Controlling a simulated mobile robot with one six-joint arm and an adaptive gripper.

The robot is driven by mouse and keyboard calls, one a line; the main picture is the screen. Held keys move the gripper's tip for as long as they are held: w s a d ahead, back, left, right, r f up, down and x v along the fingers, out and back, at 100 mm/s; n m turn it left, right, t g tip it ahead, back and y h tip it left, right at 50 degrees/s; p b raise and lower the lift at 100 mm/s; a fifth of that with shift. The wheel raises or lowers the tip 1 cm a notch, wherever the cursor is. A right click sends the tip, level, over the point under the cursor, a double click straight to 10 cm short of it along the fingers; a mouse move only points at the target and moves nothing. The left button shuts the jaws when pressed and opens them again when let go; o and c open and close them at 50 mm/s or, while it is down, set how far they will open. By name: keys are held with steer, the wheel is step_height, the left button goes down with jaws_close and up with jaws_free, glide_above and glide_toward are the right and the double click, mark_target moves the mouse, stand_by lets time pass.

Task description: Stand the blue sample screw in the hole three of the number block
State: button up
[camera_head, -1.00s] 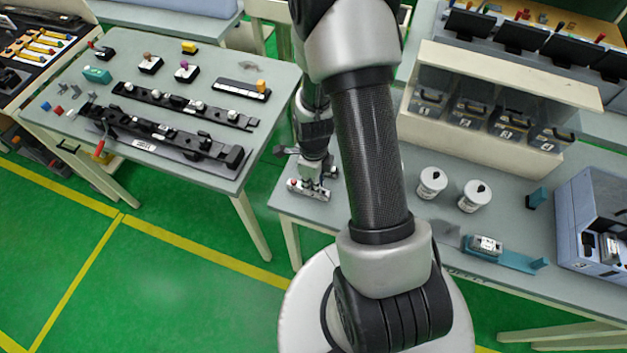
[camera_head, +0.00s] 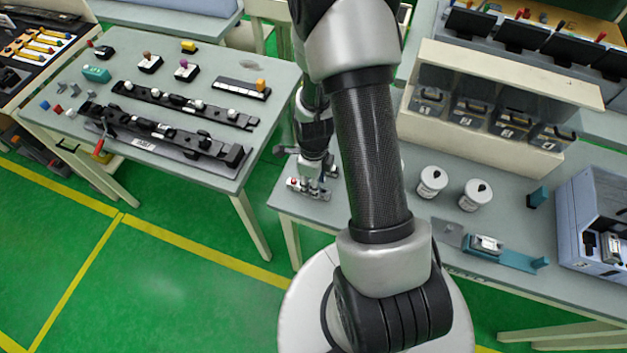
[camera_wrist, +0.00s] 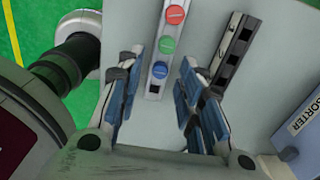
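The blue sample screw (camera_wrist: 160,70) stands at the near end of a light rack (camera_wrist: 152,90), in line with a green screw (camera_wrist: 167,46) and a red screw (camera_wrist: 175,15). My gripper (camera_wrist: 161,62) is open, with its blue-padded fingers on either side of the blue screw. Gaps show between the screw and both fingers. A dark block with square openings (camera_wrist: 235,45) lies to the right of the rack; I cannot read numbers on it. In the head view my gripper (camera_head: 314,170) is low over the table's left end, just behind the rack (camera_head: 308,188).
Two white canisters (camera_head: 432,181) (camera_head: 476,194) and a teal fixture (camera_head: 505,253) stand on the same table. A box lettered "SORTER" (camera_wrist: 300,125) is at the wrist view's right. The drawer cabinet (camera_head: 485,115) stands behind.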

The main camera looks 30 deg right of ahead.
step_height(320, 180, up, 12)
stand_by(0.7)
steer(key=shift+r, duration=0.1)
stand_by(0.3)
